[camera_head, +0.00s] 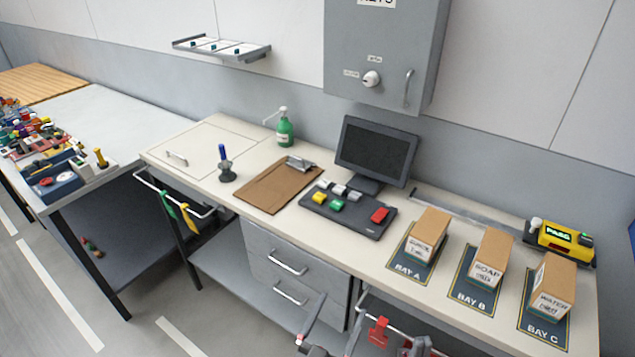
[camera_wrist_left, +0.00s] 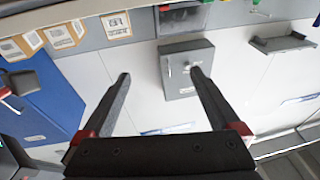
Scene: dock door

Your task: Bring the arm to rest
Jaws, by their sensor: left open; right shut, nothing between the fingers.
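My left gripper (camera_head: 344,300) is at the bottom edge of the head view, in front of the bench drawers. In the left wrist view its two dark fingers (camera_wrist_left: 160,75) stand wide apart with nothing between them. The grey key cabinet (camera_wrist_left: 187,75) on the wall shows beyond the fingertips, well apart from them. My right gripper (camera_head: 415,346) is partly in view at the bottom of the head view, near the front rail; it is shut and empty. Most of both arms is out of the picture.
The bench holds a clipboard (camera_head: 270,187), a button panel (camera_head: 347,212), a monitor (camera_head: 376,152) and three cartons, one being the soap box (camera_head: 488,257). A red item (camera_head: 377,331) hangs on the front rail close to my grippers. Drawers (camera_head: 290,270) lie behind the left gripper.

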